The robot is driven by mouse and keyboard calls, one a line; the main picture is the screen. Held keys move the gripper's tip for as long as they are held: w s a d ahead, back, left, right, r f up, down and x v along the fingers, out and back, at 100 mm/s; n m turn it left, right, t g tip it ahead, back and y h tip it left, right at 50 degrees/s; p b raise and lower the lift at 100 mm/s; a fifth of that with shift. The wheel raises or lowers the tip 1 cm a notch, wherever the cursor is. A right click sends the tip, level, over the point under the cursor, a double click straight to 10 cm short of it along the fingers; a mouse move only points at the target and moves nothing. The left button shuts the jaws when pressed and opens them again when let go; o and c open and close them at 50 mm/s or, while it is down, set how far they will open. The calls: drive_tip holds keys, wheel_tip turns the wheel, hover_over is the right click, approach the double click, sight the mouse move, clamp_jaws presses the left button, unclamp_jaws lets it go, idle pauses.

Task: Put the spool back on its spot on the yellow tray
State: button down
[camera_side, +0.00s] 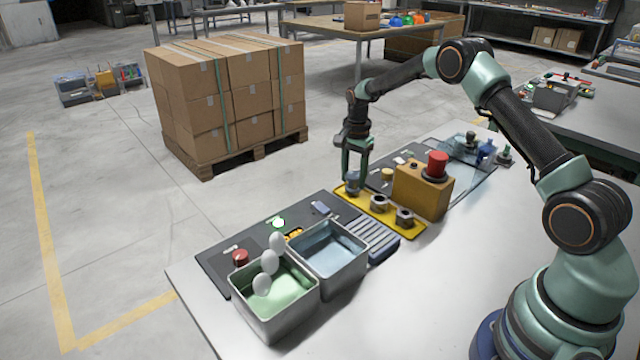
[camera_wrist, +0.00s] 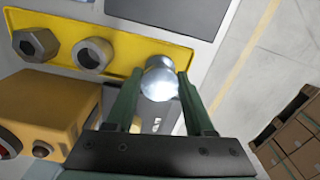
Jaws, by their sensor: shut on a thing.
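The yellow tray (camera_side: 408,229) lies on the table below my arm; in the wrist view the tray (camera_wrist: 125,52) runs across the top left. My gripper (camera_side: 355,172) points down at the tray's far left end. It is shut on the spool (camera_side: 352,184), a shiny metal piece that shows between the green fingers (camera_wrist: 160,90) in the wrist view (camera_wrist: 160,82). The spool is over or at the end of the tray; I cannot tell if it touches the tray. Two metal nut-like pieces, one in the middle (camera_side: 379,202) and one at the near end (camera_side: 404,217), stand on the tray.
A yellow-brown box with a red button (camera_side: 437,165) stands right behind the tray. A ribbed grey block (camera_side: 372,238) and two open metal bins, one blue inside (camera_side: 328,255) and one green inside (camera_side: 275,300), stand to the left. The front right tabletop is clear.

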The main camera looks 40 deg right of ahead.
drive_tip(key=shift+f, duration=0.55)
drive_tip(key=shift+c, duration=1)
unclamp_jaws()
wheel_tip(320, 180, up, 12)
wheel_tip(320, 180, up, 7)
drive_tip(key=n+t, duration=0.1)
drive_tip(key=n, duration=0.2)
hover_over(354, 175)
drive_tip(key=s+a, duration=0.3)
drive_tip(key=a, duration=0.1)
drive_tip(key=s+a+r+n+t, duration=0.2)
drive_tip(key=s+a+r+n, duration=0.3)
drive_tip(key=s+r, duration=0.15)
drive_tip(key=s+a+f+n+t, duration=0.1)
drive_tip(key=s+a+n, duration=0.1)
drive_tip(key=s+n, duration=0.2)
drive_tip(key=s+a+f+n+t, duration=0.1)
drive_tip(key=s+a+n, duration=0.2)
drive_tip(key=s, duration=0.7)
drive_tip(key=shift+f+n+t, duration=0.25)
drive_tip(key=shift+n+t, duration=0.05)
drive_tip(key=shift+n, duration=0.3)
